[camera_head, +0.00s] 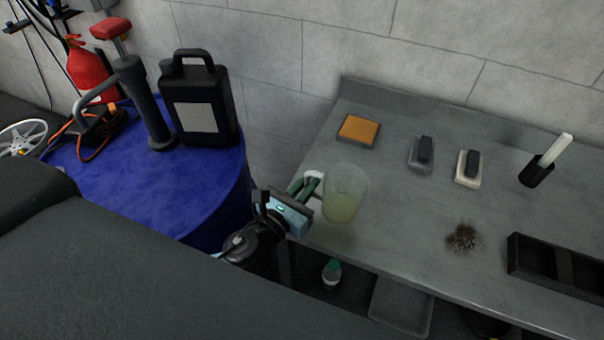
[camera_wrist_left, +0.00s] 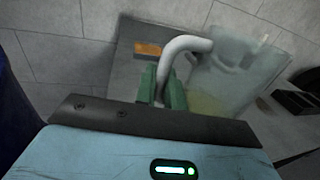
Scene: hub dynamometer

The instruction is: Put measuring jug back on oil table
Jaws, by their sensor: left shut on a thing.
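The measuring jug (camera_head: 345,192) is translucent, with yellowish liquid in its lower part. It is at the left end of the grey oil table (camera_head: 400,225) in the head view; I cannot tell whether its base touches the top. My left gripper (camera_head: 309,187), with green fingers, is shut on the jug's white handle. In the left wrist view the jug (camera_wrist_left: 232,78) stands right of the fingers (camera_wrist_left: 162,88), and its pale handle passes between them. The jug looks roughly upright in the head view. My right gripper is not in view.
On the table are an orange-topped pad (camera_head: 359,130), two small dark-handled blocks (camera_head: 421,154), a black cup with a white stick (camera_head: 537,172), a dark debris patch (camera_head: 463,238) and a black tray (camera_head: 560,265). A blue drum (camera_head: 190,195) holding a black canister (camera_head: 200,100) stands left.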

